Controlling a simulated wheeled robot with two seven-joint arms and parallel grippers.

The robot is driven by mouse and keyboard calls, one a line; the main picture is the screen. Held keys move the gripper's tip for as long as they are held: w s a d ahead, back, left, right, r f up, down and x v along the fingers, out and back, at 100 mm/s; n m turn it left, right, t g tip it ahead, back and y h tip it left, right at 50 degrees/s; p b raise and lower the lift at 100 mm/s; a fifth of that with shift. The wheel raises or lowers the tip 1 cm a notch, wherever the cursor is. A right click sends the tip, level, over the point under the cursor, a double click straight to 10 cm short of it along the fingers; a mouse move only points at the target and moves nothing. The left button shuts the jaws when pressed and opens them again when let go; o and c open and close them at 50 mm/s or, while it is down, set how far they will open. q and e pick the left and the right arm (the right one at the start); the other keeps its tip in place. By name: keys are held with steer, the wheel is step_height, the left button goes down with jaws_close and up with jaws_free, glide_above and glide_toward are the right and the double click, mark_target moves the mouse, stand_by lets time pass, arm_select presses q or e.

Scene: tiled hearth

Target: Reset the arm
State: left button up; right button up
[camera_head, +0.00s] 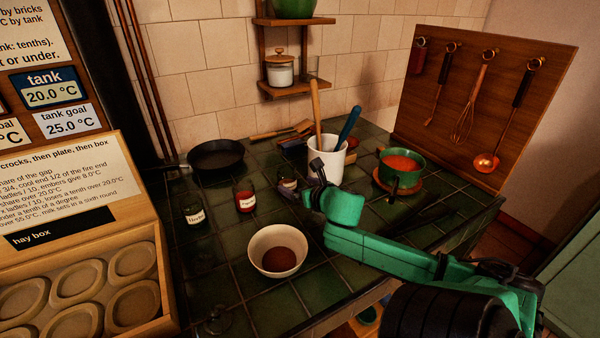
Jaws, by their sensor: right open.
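My right arm, green and black, reaches in from the lower right over the dark green tiled counter (320,285). Its gripper (311,181) is open, in front of the white utensil crock (326,158) and hides part of it. I see nothing between the fingers. A small labelled jar (287,186) stands just left of the gripper; whether they touch is unclear. My left gripper is not in view.
A white bowl of brown powder (278,251) stands in front. Two jars (245,196) (193,209) and a black pan (216,156) stand left. A green pot (402,167) is behind the arm. A utensil board (480,95) stands back right; a hay box (80,290) is left.

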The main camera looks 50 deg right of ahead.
steer(key=shift+s+a+r, duration=0.1)
steer(key=shift+s+r, duration=0.1)
steer(key=shift+s, duration=0.25)
steer(key=shift+w, duration=0.1)
